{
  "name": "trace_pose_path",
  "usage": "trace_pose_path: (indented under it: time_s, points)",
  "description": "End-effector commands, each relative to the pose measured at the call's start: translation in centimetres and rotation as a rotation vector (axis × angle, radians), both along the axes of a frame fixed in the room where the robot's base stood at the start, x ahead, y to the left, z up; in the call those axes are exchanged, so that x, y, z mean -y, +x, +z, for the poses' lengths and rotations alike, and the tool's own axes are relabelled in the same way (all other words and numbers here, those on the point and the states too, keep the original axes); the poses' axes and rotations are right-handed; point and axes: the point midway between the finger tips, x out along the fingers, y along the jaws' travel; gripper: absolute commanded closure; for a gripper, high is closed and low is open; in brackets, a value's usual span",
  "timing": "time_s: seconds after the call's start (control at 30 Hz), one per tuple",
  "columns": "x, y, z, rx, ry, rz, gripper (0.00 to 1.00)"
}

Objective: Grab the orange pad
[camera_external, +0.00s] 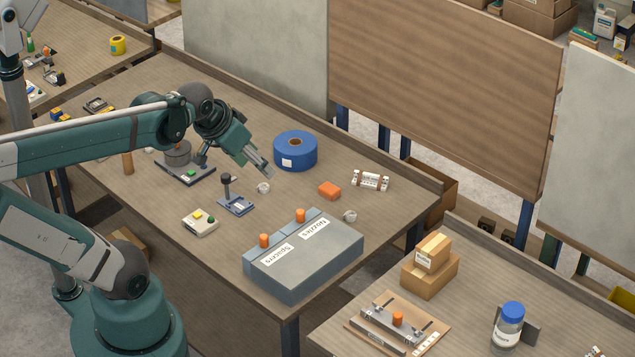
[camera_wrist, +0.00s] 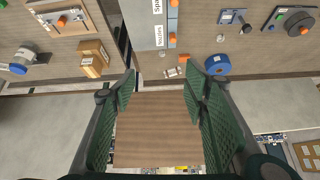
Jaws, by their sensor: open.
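In the wrist view the orange pad (camera_wrist: 183,59) is small and far off, just beyond the gap between my fingers. My gripper (camera_external: 265,172) is open and empty, held above the table left of the tape roll, apart from the pad. In the wrist view its two green fingers (camera_wrist: 160,88) are spread wide with nothing between them.
A grey box (camera_external: 305,262) with orange knobs stands in front of the pad. A white labelled pack (camera_external: 370,181) lies to its right, a small white piece (camera_external: 350,216) nearby. A lever device (camera_external: 235,200) stands left. Upright boards (camera_external: 440,90) rise behind the table.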

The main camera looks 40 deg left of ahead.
Motion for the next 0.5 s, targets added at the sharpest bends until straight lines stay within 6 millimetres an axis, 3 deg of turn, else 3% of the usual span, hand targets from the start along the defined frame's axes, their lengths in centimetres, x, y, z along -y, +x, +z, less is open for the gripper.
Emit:
trace_pose_path:
  time_s: [0.5]
  points:
    - [-1.3,7.0,0.2,-0.100,0.137,-0.209,0.55]
